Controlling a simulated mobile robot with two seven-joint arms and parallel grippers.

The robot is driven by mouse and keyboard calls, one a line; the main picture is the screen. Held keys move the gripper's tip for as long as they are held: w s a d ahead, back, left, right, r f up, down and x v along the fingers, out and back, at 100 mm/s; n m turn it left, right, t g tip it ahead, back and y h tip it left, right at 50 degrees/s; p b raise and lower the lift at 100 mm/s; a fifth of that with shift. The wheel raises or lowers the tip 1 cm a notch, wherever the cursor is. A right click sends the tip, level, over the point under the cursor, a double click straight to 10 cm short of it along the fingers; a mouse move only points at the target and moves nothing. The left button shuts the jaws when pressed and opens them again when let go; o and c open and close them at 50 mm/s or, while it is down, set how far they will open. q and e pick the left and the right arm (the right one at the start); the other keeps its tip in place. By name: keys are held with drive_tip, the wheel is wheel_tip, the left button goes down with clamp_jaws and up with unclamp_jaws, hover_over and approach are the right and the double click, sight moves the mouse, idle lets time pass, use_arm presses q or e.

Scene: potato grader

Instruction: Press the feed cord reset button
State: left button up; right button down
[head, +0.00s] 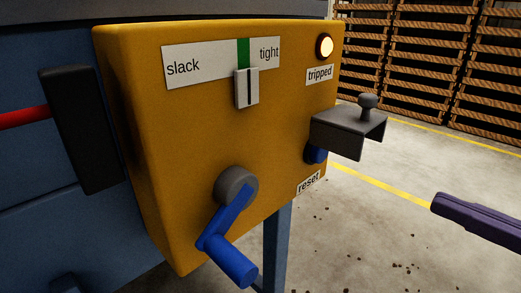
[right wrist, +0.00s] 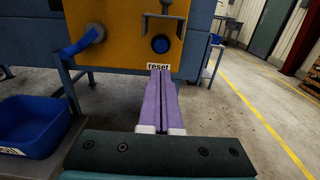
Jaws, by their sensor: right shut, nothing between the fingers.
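The blue reset button (head: 316,153) is on the yellow control box (head: 180,140), just above the "reset" label (head: 308,183). A dark hood (head: 345,125) with a knob on top covers its upper side in the head view. In the right wrist view the button (right wrist: 160,44) shows unobstructed, straight beyond my fingers. My right gripper (head: 438,202) is shut and empty, apart from the box, to the right of the button and lower in the picture. Its purple fingers (right wrist: 161,74) point toward the box. The "tripped" lamp (head: 325,46) glows. My left gripper is not in view.
A slider (head: 246,88) stands at the green mark between "slack" and "tight". A blue crank (head: 232,262) sticks out low on the box. A red cord (head: 22,117) runs in at the left. A blue bin (right wrist: 32,125) stands left of my right gripper. Floor at right is open.

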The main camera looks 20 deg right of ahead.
sight(324, 154)
drive_tip(key=x, duration=1.3)
drive_tip(key=shift+w+p, duration=0.3)
drive_tip(key=shift+w, duration=0.1)
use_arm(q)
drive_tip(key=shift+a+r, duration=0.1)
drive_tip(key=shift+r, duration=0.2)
use_arm(e)
drive_tip(key=shift+w+a, duration=0.15)
